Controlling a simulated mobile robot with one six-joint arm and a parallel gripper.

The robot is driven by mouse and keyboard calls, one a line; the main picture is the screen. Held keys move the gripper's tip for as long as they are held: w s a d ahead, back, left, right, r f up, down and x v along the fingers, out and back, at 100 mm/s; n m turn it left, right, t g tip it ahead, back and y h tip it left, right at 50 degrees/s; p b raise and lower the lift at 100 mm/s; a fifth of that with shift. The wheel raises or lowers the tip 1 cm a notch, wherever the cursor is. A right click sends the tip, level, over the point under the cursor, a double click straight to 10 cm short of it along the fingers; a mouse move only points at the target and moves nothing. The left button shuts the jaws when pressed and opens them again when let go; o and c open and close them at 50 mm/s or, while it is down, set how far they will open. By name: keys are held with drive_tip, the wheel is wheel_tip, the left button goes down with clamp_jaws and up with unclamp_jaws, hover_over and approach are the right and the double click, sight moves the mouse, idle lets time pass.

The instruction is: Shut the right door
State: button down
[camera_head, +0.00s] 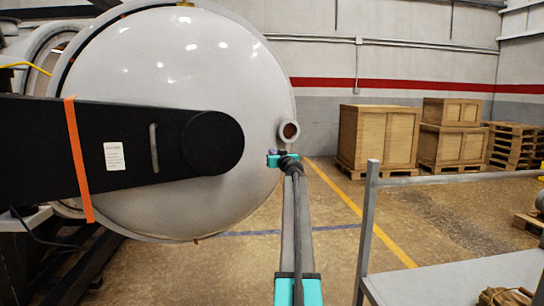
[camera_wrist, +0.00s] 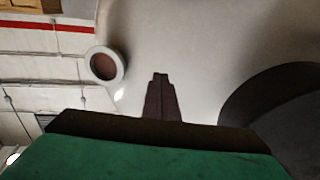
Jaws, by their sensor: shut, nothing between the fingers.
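The right door (camera_head: 185,70) is a large round pale-grey disc with a black hinge arm (camera_head: 120,150) across it. It stands in front of the round furnace body (camera_head: 40,50), and a dark gap shows along its left edge. A short round port (camera_head: 289,131) sits on its right side. My gripper (camera_head: 272,152) is at the door's right edge, just below the port. In the wrist view my shut, empty fingers (camera_wrist: 160,90) lie over the door's pale face (camera_wrist: 190,60), with the port (camera_wrist: 105,66) at upper left. I cannot tell whether they touch the door.
A grey metal table (camera_head: 450,280) with a railing post stands at the front right, close to my arm. Wooden crates (camera_head: 380,138) and stacked pallets (camera_head: 512,145) stand along the back wall. The floor between is clear.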

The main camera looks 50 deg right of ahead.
drive_tip(key=s+a+b, duration=0.2)
drive_tip(key=s, duration=1)
drive_tip(key=shift+s+a+f, duration=0.3)
